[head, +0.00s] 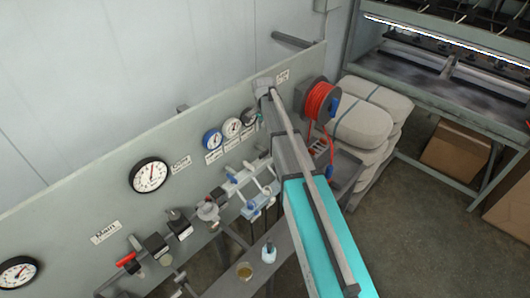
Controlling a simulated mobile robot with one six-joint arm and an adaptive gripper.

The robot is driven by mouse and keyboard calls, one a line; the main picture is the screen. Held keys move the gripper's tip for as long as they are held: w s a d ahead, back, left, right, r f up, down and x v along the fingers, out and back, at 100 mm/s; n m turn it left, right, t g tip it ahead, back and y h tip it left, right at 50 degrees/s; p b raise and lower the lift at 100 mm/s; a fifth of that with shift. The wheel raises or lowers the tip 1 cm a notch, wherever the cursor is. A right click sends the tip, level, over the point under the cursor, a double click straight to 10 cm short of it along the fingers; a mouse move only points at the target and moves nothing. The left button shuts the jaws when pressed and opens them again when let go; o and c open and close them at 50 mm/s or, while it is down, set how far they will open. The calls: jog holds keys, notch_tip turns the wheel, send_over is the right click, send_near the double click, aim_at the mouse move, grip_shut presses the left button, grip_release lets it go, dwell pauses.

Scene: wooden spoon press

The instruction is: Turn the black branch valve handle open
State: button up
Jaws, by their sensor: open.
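A grey panel (90,200) carries a row of valves and pipe fittings along its lower edge. Two small black blocks stand out there, one left (155,245) and one a little right of it (180,228). I cannot tell whether either is the black branch valve handle or how a handle is turned. A red handle (127,260) sits left of them, below a label that reads Main (105,232). My gripper cannot be made out in the head view. A long grey bar and teal body cover the right part of the panel's foot.
Several round gauges, one of them large (150,175), line the panel. A red hose reel (320,100) hangs at its right end. Stacked pale sacks (368,115) and a cardboard box (455,150) stand right. A small bottle (268,254) stands below the fittings. Floor at lower right is clear.

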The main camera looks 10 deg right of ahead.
aim_at(264, 152)
jog(key=shift+f, duration=0.2)
notch_tip(264, 152, down, 13)
jog(key=b, duration=1.3)
jog(key=shift+f+b, duration=0.2)
jog(key=shift+b, duration=0.15)
grip_shut()
